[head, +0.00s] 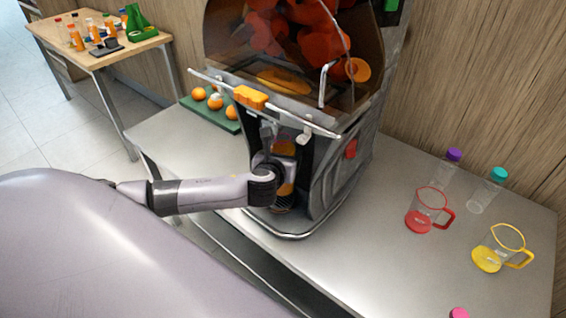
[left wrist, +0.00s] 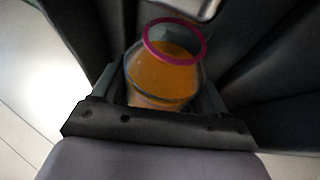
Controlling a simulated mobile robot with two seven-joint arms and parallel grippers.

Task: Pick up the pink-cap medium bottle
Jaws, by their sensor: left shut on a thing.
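A container with a magenta ring at its open top (left wrist: 168,72), holding orange juice, sits between the fingers of my left gripper (left wrist: 162,88). The gripper is shut on its body. In the head view my left gripper (head: 272,160) is inside the front opening of the orange juicer (head: 335,185), and its arm hides most of the container. A pink cap (head: 459,313) shows at the bottom edge of the head view; whatever is below it is cut off. My right gripper is not in view.
A red-rimmed jug (head: 428,208), a yellow-rimmed jug (head: 500,248), a purple-cap bottle (head: 447,172) and a teal-cap bottle (head: 487,190) stand on the metal table (head: 370,265) at right. Oranges (head: 215,101) lie on a green tray left of the juicer. The front middle is clear.

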